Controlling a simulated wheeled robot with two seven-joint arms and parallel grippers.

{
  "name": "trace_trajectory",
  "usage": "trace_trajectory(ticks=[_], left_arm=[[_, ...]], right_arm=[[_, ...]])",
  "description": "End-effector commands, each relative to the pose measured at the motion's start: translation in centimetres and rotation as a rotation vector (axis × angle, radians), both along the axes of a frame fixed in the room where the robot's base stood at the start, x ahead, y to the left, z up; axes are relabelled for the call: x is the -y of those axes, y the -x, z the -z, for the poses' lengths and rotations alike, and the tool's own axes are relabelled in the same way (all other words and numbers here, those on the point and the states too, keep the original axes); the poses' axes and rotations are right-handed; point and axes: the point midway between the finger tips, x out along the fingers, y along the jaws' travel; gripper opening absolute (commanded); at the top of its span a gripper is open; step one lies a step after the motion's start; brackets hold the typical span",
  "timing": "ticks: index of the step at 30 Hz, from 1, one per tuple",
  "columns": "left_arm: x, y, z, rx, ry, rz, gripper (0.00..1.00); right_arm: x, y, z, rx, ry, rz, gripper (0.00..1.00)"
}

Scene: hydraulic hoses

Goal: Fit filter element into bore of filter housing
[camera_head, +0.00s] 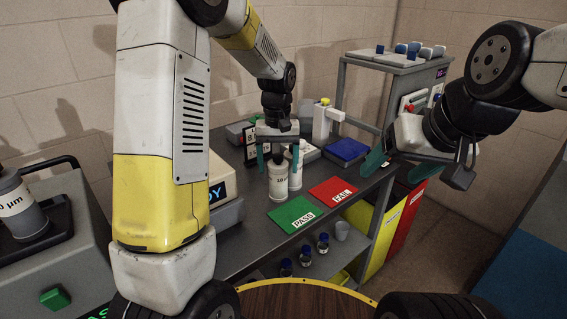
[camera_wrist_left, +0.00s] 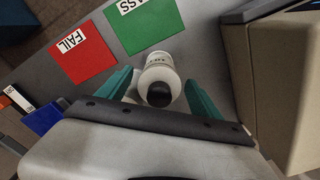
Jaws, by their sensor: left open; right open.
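A white cylinder (camera_head: 278,184) with a printed label and dark top stands upright on the grey bench. It also shows in the left wrist view (camera_wrist_left: 160,72), between the teal fingers. My left gripper (camera_head: 279,155) is open, pointing down above it, one finger on each side; I cannot tell whether they touch it. A second pale cylinder (camera_head: 296,172) stands close behind. My right gripper (camera_head: 399,166) is open and empty, right of the bench. A grey cylinder labelled in µm (camera_head: 18,207) stands on a grey machine at far left. I cannot tell which is the filter element; no housing bore is clearly visible.
A green PASS mat (camera_head: 290,214) and red FAIL mat (camera_head: 334,190) lie in front of the cylinders. A blue box (camera_head: 347,150) and white dispenser (camera_head: 323,124) are behind. A beige display device (camera_head: 222,182) stands left. Several small bottles (camera_head: 323,243) stand on the lower shelf.

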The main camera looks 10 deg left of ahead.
Motion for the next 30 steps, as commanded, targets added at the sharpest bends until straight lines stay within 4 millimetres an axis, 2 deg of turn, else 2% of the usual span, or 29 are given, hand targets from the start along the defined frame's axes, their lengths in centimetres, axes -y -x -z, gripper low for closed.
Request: trace_trajectory(ticks=[3, 9, 16, 19, 23, 27, 30], left_arm=[[0.0, -0.1, -2.9, 0.005, 0.001, 0.000, 0.75], [0.0, -0.1, -6.9, 0.004, 0.001, 0.000, 0.75], [0.0, 0.0, -9.4, 0.003, 0.002, 0.001, 0.75], [-0.4, 0.8, -10.3, 0.020, 0.012, 0.005, 0.75], [-1.5, 3.4, -12.5, 0.081, 0.048, 0.024, 0.75], [-2.9, 7.8, -14.9, 0.181, 0.094, 0.057, 0.75], [-3.8, 11.1, -16.0, 0.257, 0.118, 0.081, 0.75]], right_arm=[[0.0, 0.0, 0.0, 0.000, 0.000, 0.000, 0.74], [0.0, 0.0, 0.0, 0.000, 0.000, 0.000, 0.74], [0.0, 0.0, 0.0, 0.000, 0.000, 0.000, 0.74], [0.0, 0.0, 0.0, 0.000, 0.000, 0.000, 0.74], [0.0, 0.0, 0.0, 0.000, 0.000, 0.000, 0.74], [0.0, 0.0, 0.0, 0.000, 0.000, 0.000, 0.74], [0.0, 0.0, 0.0, 0.000, 0.000, 0.000, 0.74]])
